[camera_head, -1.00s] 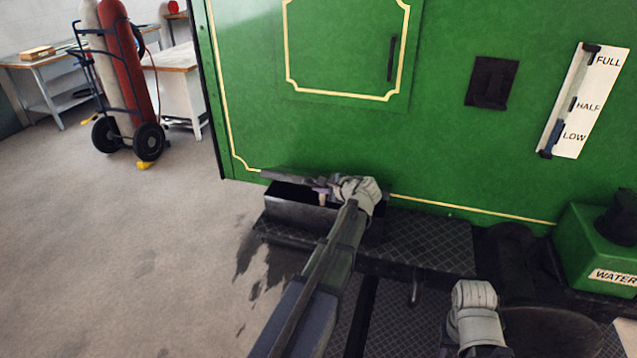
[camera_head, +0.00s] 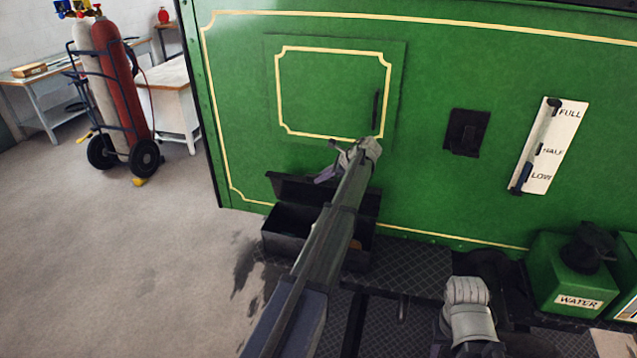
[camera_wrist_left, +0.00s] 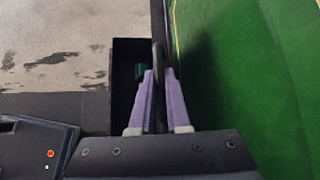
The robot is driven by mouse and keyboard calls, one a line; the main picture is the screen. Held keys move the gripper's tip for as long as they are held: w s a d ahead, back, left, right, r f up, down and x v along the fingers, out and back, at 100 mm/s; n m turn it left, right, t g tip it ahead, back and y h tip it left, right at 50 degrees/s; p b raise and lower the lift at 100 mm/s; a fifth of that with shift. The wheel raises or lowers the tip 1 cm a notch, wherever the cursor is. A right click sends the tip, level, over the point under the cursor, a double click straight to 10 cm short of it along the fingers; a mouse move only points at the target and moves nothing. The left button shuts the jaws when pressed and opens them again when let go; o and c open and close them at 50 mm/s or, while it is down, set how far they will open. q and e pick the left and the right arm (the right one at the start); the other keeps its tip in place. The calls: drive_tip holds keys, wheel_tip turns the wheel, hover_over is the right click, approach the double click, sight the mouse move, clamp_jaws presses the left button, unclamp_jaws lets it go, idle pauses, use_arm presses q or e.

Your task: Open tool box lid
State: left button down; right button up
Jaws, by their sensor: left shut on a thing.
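The dark tool box (camera_head: 284,242) sits at the foot of the green tram wall, on the left end of the footplate. Its lid (camera_head: 296,189) stands raised at the wall side, and the dark inside shows. My left gripper (camera_head: 325,174) is at the lid's upper edge. In the left wrist view its purple fingers (camera_wrist_left: 160,98) are shut on the lid (camera_wrist_left: 158,62), seen edge-on between them. My left arm hides part of the box. My right gripper (camera_head: 466,300) is low on the right; its fingers are hidden.
The green wall (camera_head: 425,195) stands close behind the lid. A WATER can (camera_head: 568,272) stands at the right. The chequered footplate (camera_head: 410,268) right of the box is bare. A gas bottle trolley (camera_head: 118,100) stands at far left, with open floor before it.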

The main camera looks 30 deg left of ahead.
use_arm(q)
drive_tip(key=shift+w+a+r+p, duration=0.1)
drive_tip(key=shift+w+a+r, duration=0.05)
drive_tip(key=shift+w, duration=0.35)
drive_tip(key=shift+w+a+r+p, duration=0.1)
drive_tip(key=shift+w+r+p, duration=0.05)
drive_tip(key=shift+w, duration=0.4)
drive_tip(key=shift+w+a+r+p, duration=0.1)
drive_tip(key=shift+w+a+r, duration=0.05)
drive_tip(key=shift+w, duration=0.35)
drive_tip(key=c, duration=0.9)
unclamp_jaws()
drive_tip(key=shift+d+r, duration=0.1)
drive_tip(key=shift+r, duration=0.05)
